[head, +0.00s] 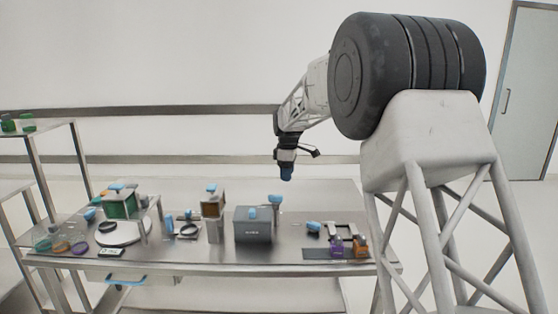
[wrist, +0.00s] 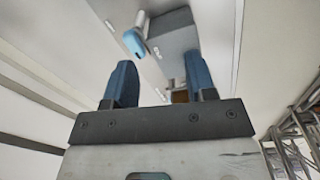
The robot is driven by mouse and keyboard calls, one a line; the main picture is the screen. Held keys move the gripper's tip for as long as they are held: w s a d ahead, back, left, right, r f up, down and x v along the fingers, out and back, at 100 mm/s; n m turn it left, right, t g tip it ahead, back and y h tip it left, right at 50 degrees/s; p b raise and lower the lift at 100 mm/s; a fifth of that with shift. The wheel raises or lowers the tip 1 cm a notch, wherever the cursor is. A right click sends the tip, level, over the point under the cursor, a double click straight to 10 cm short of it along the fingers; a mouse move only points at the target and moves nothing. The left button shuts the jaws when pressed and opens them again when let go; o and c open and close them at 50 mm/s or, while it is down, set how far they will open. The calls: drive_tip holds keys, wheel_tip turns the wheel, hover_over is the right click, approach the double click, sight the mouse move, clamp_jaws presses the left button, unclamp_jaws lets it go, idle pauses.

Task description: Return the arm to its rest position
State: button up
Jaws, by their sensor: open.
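My gripper (head: 286,172) hangs in the air above the back of the steel table (head: 330,196), pointing down and clear of everything on it. In the wrist view its two blue fingers (wrist: 160,88) stand apart with nothing between them. The wrist view shows a grey box-shaped thing (wrist: 176,34) and a blue-headed piece (wrist: 133,42) beyond the fingers; I cannot tell for sure which table items these are.
Left of the bin stand a brown container (head: 212,205) and a green container (head: 120,206). A dark mat (head: 318,252) with purple and orange items lies at the right. A shelf rack (head: 50,135) stands far left. The air around my gripper is free.

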drive_tip(key=s+d+r+m, duration=0.3)
drive_tip(key=s+d, duration=0.1)
drive_tip(key=s, duration=0.7)
drive_tip(key=s+d+r+m+t, duration=0.1)
drive_tip(key=s+d+r+m, duration=0.15)
drive_tip(key=s, duration=0.75)
drive_tip(key=s+d+r+m, duration=0.3)
drive_tip(key=s+d, duration=0.1)
drive_tip(key=s, duration=0.7)
drive_tip(key=s+d+f+m, duration=0.1)
drive_tip(key=s+f+m, duration=0.1)
drive_tip(key=s, duration=0.7)
drive_tip(key=s+d+f+m, duration=0.2)
drive_tip(key=s+f+m, duration=0.1)
drive_tip(key=s, duration=0.7)
drive_tip(key=s+d+f+m+t, duration=0.1)
drive_tip(key=s+f, duration=0.3)
drive_tip(key=s, duration=0.6)
drive_tip(key=shift+s+d+m, duration=0.25)
drive_tip(key=shift+d+m, duration=0.3)
drive_tip(key=shift+m, duration=0.1)
drive_tip(key=shift+f, duration=0.1)
